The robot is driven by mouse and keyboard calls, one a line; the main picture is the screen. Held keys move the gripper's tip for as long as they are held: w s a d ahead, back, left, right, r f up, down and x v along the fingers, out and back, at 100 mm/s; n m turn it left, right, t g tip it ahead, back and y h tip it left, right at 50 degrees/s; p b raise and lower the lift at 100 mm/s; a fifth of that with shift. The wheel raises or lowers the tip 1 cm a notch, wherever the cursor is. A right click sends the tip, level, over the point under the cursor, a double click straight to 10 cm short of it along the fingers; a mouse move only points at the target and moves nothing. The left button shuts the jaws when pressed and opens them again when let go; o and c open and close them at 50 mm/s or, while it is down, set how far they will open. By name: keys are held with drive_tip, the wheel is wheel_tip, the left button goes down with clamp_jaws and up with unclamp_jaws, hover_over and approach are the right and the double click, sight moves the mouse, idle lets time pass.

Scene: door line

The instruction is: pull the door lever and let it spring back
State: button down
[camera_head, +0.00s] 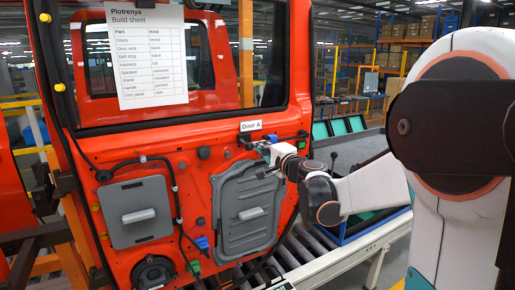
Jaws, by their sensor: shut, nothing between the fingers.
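The orange-red door (205,168) stands upright at the left and centre, with a label reading "Door A" near its right side. Small dark hardware (246,139) sits just under that label; the door lever seems to be here, but it is too small and partly covered to make out clearly. My gripper (264,160) reaches in from the right and is at the door panel, just below this hardware. Its fingers are small and dark in this view and hold nothing. I cannot tell whether they touch the lever.
A build sheet (152,55) hangs over the window. Two grey panels (137,212) with handles, black cables and a round speaker (153,273) are on the door. A roller conveyor (330,262) and a blue-edged bin (362,228) lie at the right, beneath my arm.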

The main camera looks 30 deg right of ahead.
drive_tip(key=shift+s+d, duration=0.4)
drive_tip(key=shift+d, duration=0.25)
drive_tip(key=shift+s+d, duration=0.35)
drive_tip(key=shift+d, duration=0.3)
drive_tip(key=s, duration=0.7)
drive_tip(key=shift+w+d, duration=0.1)
